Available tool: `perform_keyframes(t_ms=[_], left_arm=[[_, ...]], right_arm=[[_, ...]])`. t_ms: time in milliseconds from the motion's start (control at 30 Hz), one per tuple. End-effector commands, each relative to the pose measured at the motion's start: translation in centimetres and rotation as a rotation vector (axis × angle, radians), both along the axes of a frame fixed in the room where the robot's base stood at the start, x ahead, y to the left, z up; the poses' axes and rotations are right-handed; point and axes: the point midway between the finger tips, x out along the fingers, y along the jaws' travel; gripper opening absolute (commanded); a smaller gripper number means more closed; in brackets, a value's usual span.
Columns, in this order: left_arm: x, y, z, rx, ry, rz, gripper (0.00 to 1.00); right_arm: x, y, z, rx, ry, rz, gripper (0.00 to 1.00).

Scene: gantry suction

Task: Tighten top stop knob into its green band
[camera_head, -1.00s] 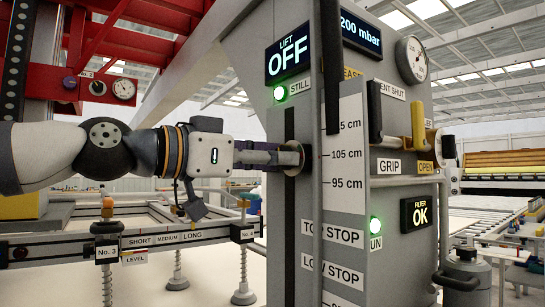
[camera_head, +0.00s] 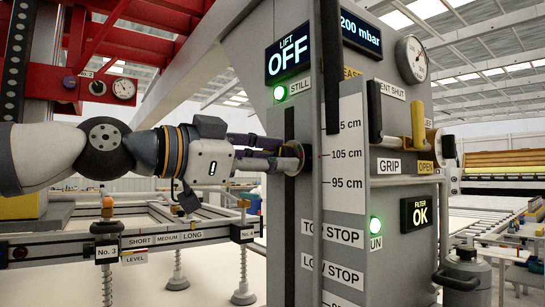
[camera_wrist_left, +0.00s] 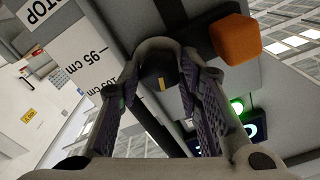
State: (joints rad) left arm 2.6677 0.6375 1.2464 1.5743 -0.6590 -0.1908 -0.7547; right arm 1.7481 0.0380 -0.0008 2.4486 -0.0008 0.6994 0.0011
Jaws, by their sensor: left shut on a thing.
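My left gripper (camera_head: 284,154) reaches in from the left and is shut on the top stop knob (camera_head: 293,158) at the dark vertical slot, at about the height of the 105 cm mark. In the left wrist view, the purple-padded fingers (camera_wrist_left: 158,80) stand either side of a dark knob face with a short yellow mark (camera_wrist_left: 161,84). A grey rounded collar (camera_wrist_left: 160,46) shows beyond it. I cannot make out a green band on the knob; the fingers hide part of it. My right gripper is not in view.
The grey column carries a height scale (camera_head: 345,175), a TOP STOP label (camera_head: 332,234) and a LIFT OFF display (camera_head: 293,53). A vertical bar (camera_head: 331,65) stands right of the slot. An orange block (camera_wrist_left: 235,39) shows near the fingers. A red frame (camera_head: 120,40) hangs at upper left.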

Motion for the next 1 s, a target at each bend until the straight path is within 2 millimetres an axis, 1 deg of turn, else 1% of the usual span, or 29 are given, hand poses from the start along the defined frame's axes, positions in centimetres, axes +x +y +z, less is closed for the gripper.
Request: perform_keyframes(t_ms=[133,167,200,233,267,567,667,800,900,1000], left_arm=[[0.0,0.0,-0.1,0.001,0.002,0.0,0.04],[0.0,0.0,-0.1,0.001,0.003,0.0,0.35],[0.0,0.0,-0.1,0.001,0.003,0.0,0.44],[0.0,0.0,-0.1,0.001,0.003,0.0,0.5],[0.0,0.0,-0.1,0.001,0.003,0.0,0.53],[-0.2,0.3,0.0,-0.002,0.001,0.001,0.53],[-1.1,1.7,0.1,-0.003,0.001,0.001,0.53],[-3.0,4.2,0.1,-0.003,0.001,0.001,0.53],[-3.9,5.4,0.0,-0.002,0.002,0.001,0.53],[-4.3,6.0,-0.1,-0.001,0.003,0.0,0.53]], right_arm=[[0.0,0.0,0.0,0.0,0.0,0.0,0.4],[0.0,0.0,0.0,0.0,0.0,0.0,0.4],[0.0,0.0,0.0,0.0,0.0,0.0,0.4],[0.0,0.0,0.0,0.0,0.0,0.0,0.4],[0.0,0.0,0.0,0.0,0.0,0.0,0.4],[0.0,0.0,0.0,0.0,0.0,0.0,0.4],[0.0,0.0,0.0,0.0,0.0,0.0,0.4],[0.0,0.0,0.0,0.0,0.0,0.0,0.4],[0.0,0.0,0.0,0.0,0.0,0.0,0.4],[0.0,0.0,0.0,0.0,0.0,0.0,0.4]])
